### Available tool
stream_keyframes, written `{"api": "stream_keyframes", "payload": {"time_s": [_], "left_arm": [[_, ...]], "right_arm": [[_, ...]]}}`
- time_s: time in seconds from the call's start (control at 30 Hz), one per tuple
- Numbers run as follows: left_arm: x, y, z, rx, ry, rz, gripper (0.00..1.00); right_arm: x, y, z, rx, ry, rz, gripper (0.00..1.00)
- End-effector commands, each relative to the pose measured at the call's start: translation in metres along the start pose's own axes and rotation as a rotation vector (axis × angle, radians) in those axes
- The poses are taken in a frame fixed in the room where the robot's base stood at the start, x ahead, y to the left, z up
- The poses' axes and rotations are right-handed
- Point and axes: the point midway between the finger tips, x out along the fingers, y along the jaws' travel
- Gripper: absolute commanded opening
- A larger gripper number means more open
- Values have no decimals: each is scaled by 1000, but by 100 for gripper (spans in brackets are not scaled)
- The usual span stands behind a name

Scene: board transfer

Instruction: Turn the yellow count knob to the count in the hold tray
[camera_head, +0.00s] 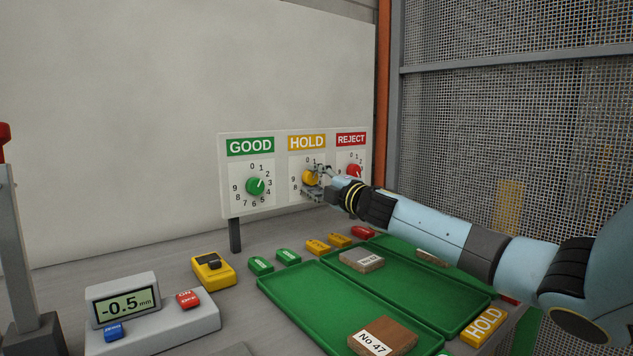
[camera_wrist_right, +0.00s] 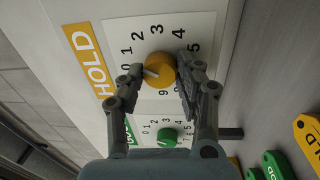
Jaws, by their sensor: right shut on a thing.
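The yellow count knob (camera_head: 310,178) sits under the HOLD label on the white count panel (camera_head: 228,205). My right gripper (camera_head: 318,183) is at the knob and covers part of its dial. In the right wrist view the yellow knob (camera_wrist_right: 159,70) lies between the two fingers of the gripper (camera_wrist_right: 160,75), which is shut on it. The knob's white mark points toward the 0 side of the dial. The hold tray (camera_head: 425,308) is the green middle tray with a yellow HOLD label (camera_head: 482,327). One labelled board (camera_head: 362,260) is visible in it. My left gripper is out of view.
The green knob (camera_head: 256,186) and red knob (camera_head: 354,171) flank the yellow one. A tray with board No 47 (camera_head: 382,336) is nearest. Another tray with a board (camera_head: 432,257) lies beyond. A gauge (camera_head: 128,302) reads -0.5 mm. Several coloured tags lie below the panel.

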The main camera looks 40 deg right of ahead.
Motion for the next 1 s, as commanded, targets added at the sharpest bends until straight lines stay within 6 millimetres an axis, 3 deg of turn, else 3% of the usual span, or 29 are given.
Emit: {"api": "stream_keyframes", "payload": {"time_s": [0.13, 0.17, 0.33, 0.6, 0.73, 0.87, 1.0], "left_arm": [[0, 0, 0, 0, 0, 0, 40], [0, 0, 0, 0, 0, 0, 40], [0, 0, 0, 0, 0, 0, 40], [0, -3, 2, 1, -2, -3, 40], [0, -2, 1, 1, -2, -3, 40], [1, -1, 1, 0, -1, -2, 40], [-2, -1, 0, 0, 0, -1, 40]], "right_arm": [[-1, -3, -1, 3, 2, -3, 2], [-1, -3, -1, 3, 2, -3, 36], [-1, -2, -1, 3, 1, -2, 58], [0, -1, 0, 10, 0, -1, 58], [0, -1, -1, 93, -8, -1, 58], [0, -1, -2, 291, -27, 1, 58], [0, 1, -2, 624, -59, 2, 58]]}}
